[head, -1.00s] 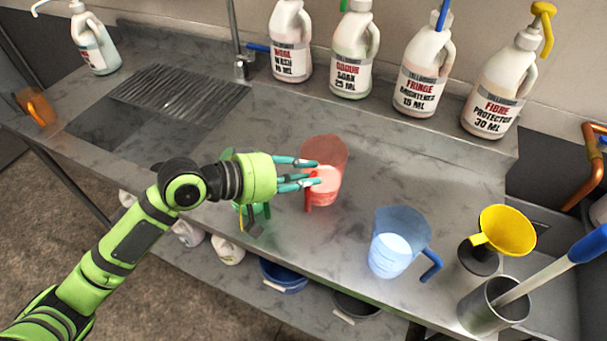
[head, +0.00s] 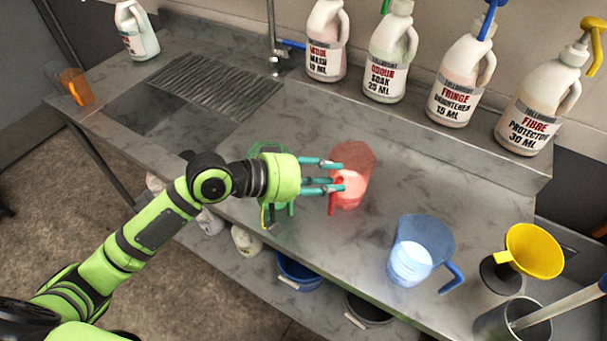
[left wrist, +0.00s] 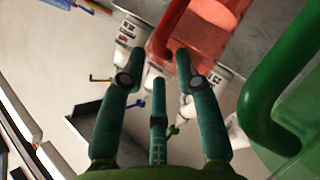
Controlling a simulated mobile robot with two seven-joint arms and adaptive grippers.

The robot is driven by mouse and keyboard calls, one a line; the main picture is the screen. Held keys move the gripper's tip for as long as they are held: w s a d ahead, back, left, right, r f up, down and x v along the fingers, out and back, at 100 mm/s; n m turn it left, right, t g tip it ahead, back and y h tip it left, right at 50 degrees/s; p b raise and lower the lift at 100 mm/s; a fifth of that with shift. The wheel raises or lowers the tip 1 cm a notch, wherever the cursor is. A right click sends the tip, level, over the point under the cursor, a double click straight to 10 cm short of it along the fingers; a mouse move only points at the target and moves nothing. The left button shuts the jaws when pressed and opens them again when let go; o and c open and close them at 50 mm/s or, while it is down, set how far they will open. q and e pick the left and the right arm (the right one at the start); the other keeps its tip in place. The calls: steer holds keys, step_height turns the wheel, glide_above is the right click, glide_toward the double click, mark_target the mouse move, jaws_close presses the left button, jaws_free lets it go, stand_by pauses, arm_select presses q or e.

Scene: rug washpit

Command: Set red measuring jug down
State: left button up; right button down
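The red measuring jug (head: 357,165) stands upright on the grey counter (head: 300,128), with reddish liquid showing in it. Its handle points toward the front of the counter. My left gripper (head: 338,178) is at the jug's left side with its fingers spread. In the left wrist view the red jug (left wrist: 212,22) is at the top, and its handle lies between and just beyond the parted fingertips (left wrist: 158,65). I see no finger closed on it. A green jug (head: 285,208) is partly hidden behind my left gripper; its handle fills the right of the wrist view. My right gripper is not in view.
A blue jug (head: 418,248), a yellow funnel (head: 535,250) and a metal beaker (head: 512,325) stand to the right. Several large pump bottles line the back ledge. A ribbed drainer (head: 215,98) and an orange jug (head: 75,87) are to the left. Bare counter lies behind the red jug.

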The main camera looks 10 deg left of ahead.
arm_select(q)
steer(key=b+v, duration=0.3)
steer(key=v, duration=0.8)
steer(key=shift+a, duration=0.15)
steer(key=shift+s, duration=0.1)
